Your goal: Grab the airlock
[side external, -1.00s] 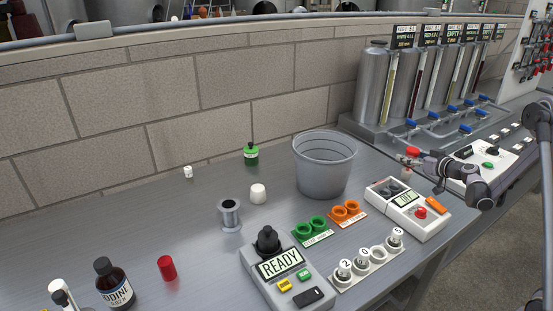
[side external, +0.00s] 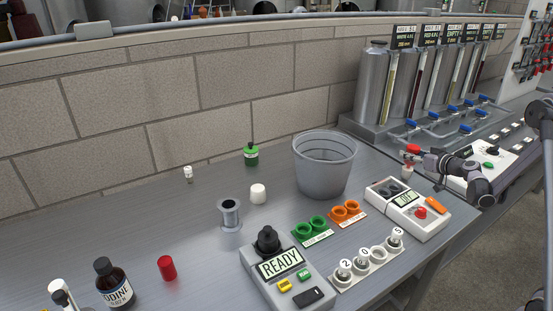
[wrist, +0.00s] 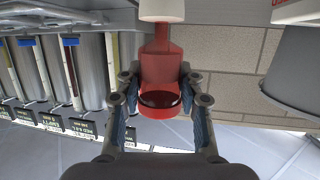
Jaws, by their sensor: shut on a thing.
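The airlock (wrist: 162,62) is a red, bottle-shaped piece with a dark ring at its wide end. In the wrist view it sits between the two fingers of my gripper (wrist: 160,97), which press on its sides. A pale stopper (wrist: 162,9) is at its narrow end. In the side view the red top of the airlock (side external: 413,148) shows at my gripper (side external: 411,157), with the pale stopper (side external: 407,171) below it. My gripper is shut on the airlock. I cannot tell whether the stopper touches the bench.
A grey bucket (side external: 324,174) stands left of my gripper. A white device with a red button (side external: 420,214) lies in front. Steel tanks (side external: 373,85) with blue-handled valves are behind. A control panel (side external: 483,160) is at the right. The bench's left-middle is fairly open.

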